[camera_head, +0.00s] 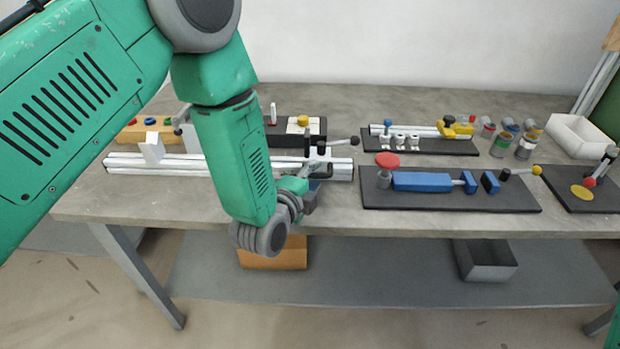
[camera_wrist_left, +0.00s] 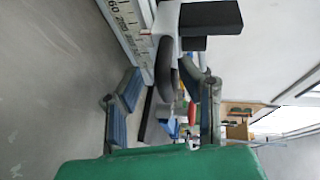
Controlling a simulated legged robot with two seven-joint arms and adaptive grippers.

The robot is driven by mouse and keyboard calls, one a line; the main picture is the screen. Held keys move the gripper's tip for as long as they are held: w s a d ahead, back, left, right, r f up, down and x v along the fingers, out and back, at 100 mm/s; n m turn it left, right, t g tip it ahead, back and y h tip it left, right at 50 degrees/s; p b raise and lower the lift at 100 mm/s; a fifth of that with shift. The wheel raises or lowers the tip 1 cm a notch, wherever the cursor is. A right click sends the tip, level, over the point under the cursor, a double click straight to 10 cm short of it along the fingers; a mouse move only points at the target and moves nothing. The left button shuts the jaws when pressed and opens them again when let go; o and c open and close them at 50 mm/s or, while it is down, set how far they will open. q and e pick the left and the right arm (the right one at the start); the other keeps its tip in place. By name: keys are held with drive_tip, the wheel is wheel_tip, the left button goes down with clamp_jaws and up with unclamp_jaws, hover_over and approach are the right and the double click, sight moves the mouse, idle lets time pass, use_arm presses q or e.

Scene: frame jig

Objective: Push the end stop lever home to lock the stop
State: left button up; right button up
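The aluminium rail jig (camera_head: 200,168) lies along the left part of the bench. My left gripper (camera_head: 308,195) is at the rail's front side, just below the stop, partly hidden by my own wrist. In the left wrist view, its two blue-padded fingers (camera_wrist_left: 165,105) stand apart. A dark, curved piece of the stop (camera_wrist_left: 186,72) and a black block (camera_wrist_left: 210,18) show beyond them, beside the scaled rail (camera_wrist_left: 128,35). Contact cannot be told. My right gripper is out of view.
Right of the rail, a black board (camera_head: 450,200) carries a blue clamp (camera_head: 420,181) and a red knob (camera_head: 387,160). Behind it is a board with yellow and white parts (camera_head: 420,146). Several cans (camera_head: 526,143) and a white bin (camera_head: 580,135) stand farther right.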

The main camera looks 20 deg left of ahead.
use_arm(q)
drive_tip(key=shift+s, duration=0.3)
drive_tip(key=v, duration=1.1)
drive_tip(key=shift+s, duration=0.25)
drive_tip(key=shift+a, duration=0.15)
